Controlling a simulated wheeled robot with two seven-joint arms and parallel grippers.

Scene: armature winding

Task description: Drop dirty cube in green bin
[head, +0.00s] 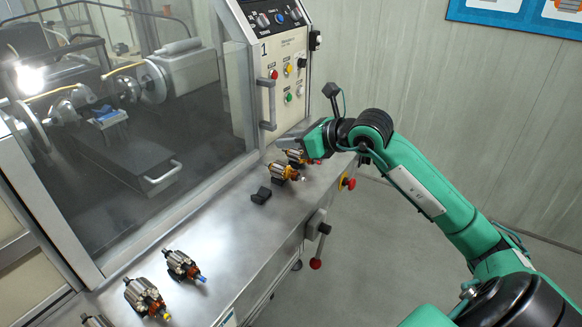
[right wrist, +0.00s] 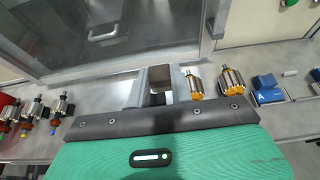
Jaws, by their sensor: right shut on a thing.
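My right gripper (head: 308,143) is over the far end of the steel bench, close to the orange and silver armatures. In the right wrist view its grey fingers (right wrist: 158,84) point down over the bench. I see no dirty cube and no green bin in either view. My left gripper does not show.
Two armatures (head: 279,171) (right wrist: 232,80) stand on the steel bench (head: 222,235). A black holder (head: 261,195) is nearby. A blue block marked A (right wrist: 267,90) sits at the right. The glazed machine (head: 150,150) walls the bench's left side.

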